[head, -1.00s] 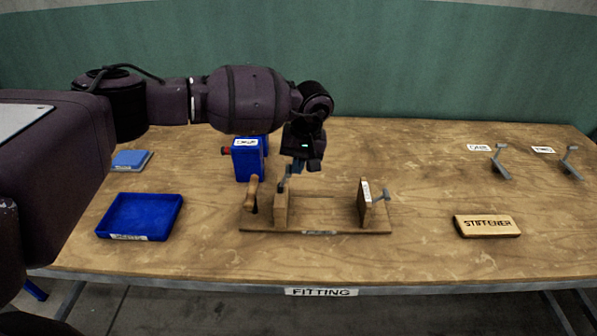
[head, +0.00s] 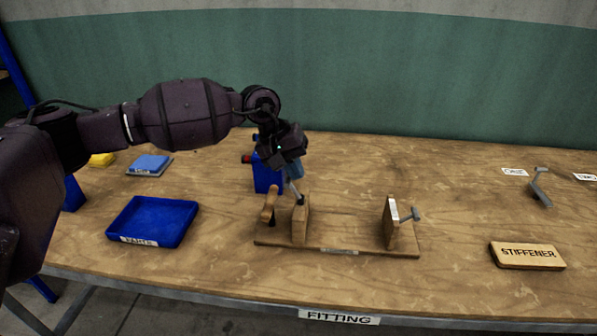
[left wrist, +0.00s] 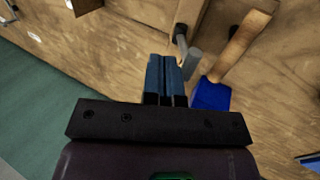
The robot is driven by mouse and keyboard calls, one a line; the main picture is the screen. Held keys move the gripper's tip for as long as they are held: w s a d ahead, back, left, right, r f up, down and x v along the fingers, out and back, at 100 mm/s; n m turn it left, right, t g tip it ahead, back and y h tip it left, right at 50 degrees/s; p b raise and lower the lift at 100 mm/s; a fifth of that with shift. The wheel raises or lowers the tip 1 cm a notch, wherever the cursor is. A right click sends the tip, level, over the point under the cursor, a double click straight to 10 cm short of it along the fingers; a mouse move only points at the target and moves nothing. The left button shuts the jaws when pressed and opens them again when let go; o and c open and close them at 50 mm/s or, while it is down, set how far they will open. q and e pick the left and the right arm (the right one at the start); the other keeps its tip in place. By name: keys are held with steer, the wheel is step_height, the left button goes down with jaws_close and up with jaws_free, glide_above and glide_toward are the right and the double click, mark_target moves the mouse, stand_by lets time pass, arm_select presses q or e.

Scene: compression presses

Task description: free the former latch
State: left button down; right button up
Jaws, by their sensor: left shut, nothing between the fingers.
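The wooden former (head: 345,248) stands on the table, with a left upright (head: 300,225), a right upright (head: 391,222) and a wooden handle (head: 268,205) at its left end. A grey metal latch (head: 297,194) tops the left upright; it also shows in the left wrist view (left wrist: 188,58). My left gripper (head: 293,172) points down just above this latch. Its blue fingers (left wrist: 168,68) are together and empty, close beside the latch; I cannot tell whether they touch it. Another grey lever (head: 410,215) sticks out from the right upright. My right gripper is out of view.
A blue tray (head: 152,220) and a blue pad (head: 149,165) lie left. A wooden block marked STIFFENER (head: 527,255) and a grey lever (head: 540,187) are right. Table between former and block is clear.

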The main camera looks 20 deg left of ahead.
arm_select(q)
steer(key=shift+r, duration=0.2)
steer(key=shift+r, duration=0.6)
steer(key=w+d+r+v, duration=0.1)
steer(key=v, duration=1)
steer(key=shift+s+d+r, duration=0.15)
steer(key=shift+s+d, duration=0.1)
steer(key=shift+d, duration=0.1)
